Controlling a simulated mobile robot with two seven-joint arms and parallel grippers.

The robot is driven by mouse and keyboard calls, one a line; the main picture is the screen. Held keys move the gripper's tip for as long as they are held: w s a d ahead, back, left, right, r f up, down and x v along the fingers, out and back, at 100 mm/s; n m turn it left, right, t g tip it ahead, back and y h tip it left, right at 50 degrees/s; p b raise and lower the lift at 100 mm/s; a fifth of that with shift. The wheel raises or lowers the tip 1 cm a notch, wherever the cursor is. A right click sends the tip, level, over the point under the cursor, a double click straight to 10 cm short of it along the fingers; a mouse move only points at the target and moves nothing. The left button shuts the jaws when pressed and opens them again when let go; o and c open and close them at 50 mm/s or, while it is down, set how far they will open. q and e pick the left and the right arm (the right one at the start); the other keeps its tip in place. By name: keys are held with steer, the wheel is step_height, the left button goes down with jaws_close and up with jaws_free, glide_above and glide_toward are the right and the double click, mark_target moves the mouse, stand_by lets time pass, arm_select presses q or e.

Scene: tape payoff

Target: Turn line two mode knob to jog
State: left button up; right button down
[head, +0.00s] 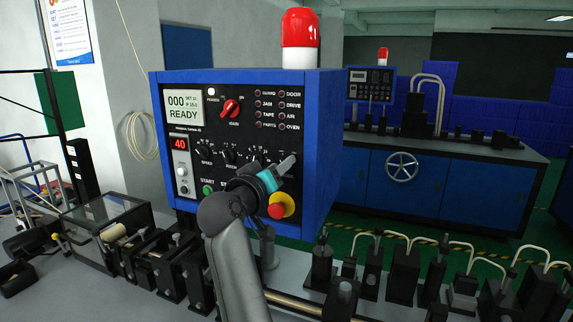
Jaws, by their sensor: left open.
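A control panel (195,128) in a blue housing stands at the centre, its display (179,107) reading READY. A red knob (230,109) sits upper middle. Below it is a row of small black knobs, including one at the left (204,149) and one beside it (229,156). The right end of this row is partly hidden by my left gripper (287,167), so I cannot read a mode label or setting there. My left gripper is open in front of the panel's lower right; I cannot tell whether it touches anything. My right gripper is not in view.
A red stop button (281,206) on yellow lies just below my left gripper, and a green start button (208,189) to the left. Black rollers and fittings (321,262) line the bench below. Another panel (371,84) stands on a blue cabinet (450,194) behind.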

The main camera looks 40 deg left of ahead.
arm_select(q)
steer(key=shift+c, duration=0.2)
jaws_close()
stand_by(0.3)
